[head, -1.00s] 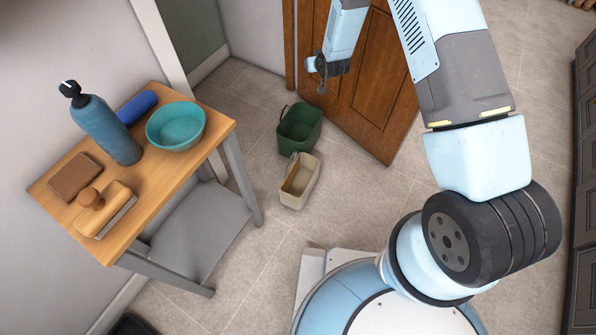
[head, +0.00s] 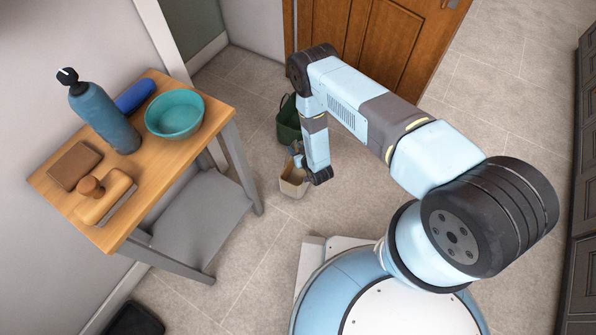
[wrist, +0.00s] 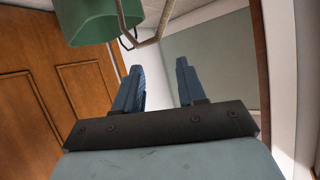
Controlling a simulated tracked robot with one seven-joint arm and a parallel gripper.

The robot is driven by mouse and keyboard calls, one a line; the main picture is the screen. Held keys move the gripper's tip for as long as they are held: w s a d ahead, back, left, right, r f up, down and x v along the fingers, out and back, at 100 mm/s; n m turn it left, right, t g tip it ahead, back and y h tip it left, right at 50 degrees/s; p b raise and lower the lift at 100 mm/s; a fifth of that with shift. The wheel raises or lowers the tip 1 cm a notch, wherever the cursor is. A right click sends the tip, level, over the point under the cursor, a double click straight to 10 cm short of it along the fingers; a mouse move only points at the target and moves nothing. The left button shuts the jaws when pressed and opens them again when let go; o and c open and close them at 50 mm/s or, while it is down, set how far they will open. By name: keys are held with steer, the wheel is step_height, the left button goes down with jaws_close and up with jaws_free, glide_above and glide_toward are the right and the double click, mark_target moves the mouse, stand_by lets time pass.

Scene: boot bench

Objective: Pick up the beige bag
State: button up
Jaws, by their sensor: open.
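The beige bag (head: 293,187) stands on the tiled floor in the head view. My arm hides part of its top and right side. My gripper (wrist: 158,70) is open in the wrist view, with two blue-grey fingers apart and nothing between them. In the head view my wrist is low, above and beside the beige bag; I cannot tell whether they touch. A thin beige and dark strip shows beyond the fingertips at the top of the wrist view; I cannot tell what it belongs to.
A green bag (head: 289,122) stands behind the beige bag, partly hidden; it also shows in the wrist view (wrist: 88,20). A wooden table with a bottle (head: 105,118), teal bowl (head: 175,115) and brush (head: 104,196) stands left. A wooden door (head: 390,40) is behind.

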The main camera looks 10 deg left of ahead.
steer(key=y, duration=0.1)
glide_toward(286, 160)
steer(key=shift+n, duration=0.3)
steer(key=shift+f+x, duration=0.2)
steer(key=shift+x, duration=2.55)
steer(key=shift+f+x, duration=0.25)
steer(key=shift+x, duration=2.55)
steer(key=shift+s+d, duration=0.1)
steer(key=shift+d, duration=0.1)
jaws_close()
